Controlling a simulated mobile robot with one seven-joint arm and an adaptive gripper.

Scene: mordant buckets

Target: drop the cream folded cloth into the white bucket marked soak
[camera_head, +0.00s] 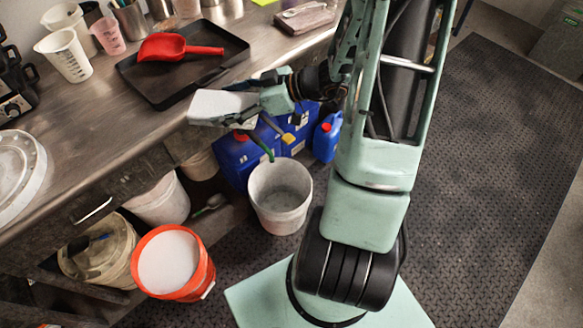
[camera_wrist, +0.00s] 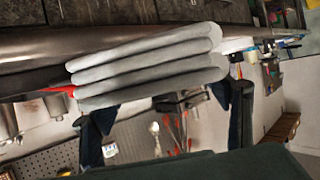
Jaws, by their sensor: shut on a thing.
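My gripper (camera_head: 240,108) is shut on a pale folded cloth (camera_head: 218,104), held up by the front edge of the counter. In the wrist view the folded cloth (camera_wrist: 148,68) shows several thick, light grey-white layers between my dark fingers. An open white bucket (camera_head: 282,218) stands on the floor, below and to the right of the cloth in the head view. Its inside looks grey, and I cannot read any marking on it. The cloth is apart from this bucket and not over its mouth in the picture.
An orange bucket (camera_head: 199,283) with white contents stands left of the white bucket. Another white bucket (camera_head: 160,203) is partly under the counter (camera_head: 110,130). Blue jugs (camera_head: 237,158) stand behind. A black tray (camera_head: 225,68) with a red scoop (camera_head: 172,47) lies on the counter.

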